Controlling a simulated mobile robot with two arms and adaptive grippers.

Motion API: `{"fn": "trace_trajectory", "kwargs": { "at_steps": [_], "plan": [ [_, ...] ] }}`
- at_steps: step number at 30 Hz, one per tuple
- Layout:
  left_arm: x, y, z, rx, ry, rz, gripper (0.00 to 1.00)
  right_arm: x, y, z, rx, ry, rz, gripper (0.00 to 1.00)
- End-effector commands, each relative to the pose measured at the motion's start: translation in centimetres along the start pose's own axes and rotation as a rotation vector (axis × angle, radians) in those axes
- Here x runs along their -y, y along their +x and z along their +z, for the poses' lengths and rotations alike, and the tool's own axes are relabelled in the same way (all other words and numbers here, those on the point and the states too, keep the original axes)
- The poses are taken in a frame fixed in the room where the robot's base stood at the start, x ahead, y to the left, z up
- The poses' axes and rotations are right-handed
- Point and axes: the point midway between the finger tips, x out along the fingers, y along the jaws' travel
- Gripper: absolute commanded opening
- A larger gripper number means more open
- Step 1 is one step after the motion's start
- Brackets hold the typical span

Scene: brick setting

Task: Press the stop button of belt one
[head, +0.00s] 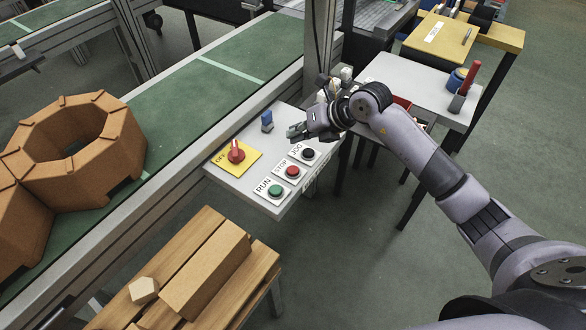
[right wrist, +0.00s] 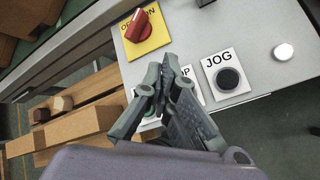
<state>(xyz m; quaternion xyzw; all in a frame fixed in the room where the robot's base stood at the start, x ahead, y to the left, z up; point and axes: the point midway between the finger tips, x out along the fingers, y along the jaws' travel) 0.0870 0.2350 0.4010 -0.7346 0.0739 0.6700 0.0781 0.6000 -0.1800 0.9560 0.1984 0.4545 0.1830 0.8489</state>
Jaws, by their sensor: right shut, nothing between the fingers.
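The grey control panel (head: 235,178) stands beside the belt. Its red STOP button (head: 292,171) sits between the green RUN button (head: 275,190) and the black JOG button (head: 307,154). My right gripper (head: 297,131) is shut and empty above the panel, on the far side of the JOG button in the head view. In the right wrist view the shut fingers (right wrist: 165,70) cover the STOP button, leaving only part of its label (right wrist: 187,72) showing. The JOG button (right wrist: 229,79) is clear to their right. My left gripper is not in view.
A red rotary switch (head: 236,152) on a yellow plate and a blue part (head: 267,121) stand up from the panel. The green belt (head: 197,100) carries brown octagonal blocks (head: 75,150). A wooden bench (head: 245,275) stands in front; a grey table (head: 425,90) is behind.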

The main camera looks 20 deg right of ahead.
Motion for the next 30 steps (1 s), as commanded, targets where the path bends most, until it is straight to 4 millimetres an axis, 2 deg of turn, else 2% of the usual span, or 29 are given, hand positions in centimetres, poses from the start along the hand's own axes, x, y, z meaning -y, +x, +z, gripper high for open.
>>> {"fn": "trace_trajectory", "kwargs": {
  "at_steps": [11, 25, 30],
  "plan": [
    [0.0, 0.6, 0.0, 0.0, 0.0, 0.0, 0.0, 0.3, 0.6, -0.5, -0.001, 0.002, 0.004, 0.0],
    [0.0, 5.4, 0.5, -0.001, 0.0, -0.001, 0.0, 3.4, 4.9, -3.6, -0.001, 0.003, 0.005, 0.0],
    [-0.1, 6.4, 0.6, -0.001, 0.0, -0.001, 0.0, 4.2, 6.0, -4.4, -0.001, 0.002, 0.004, 0.0]
  ]
}}
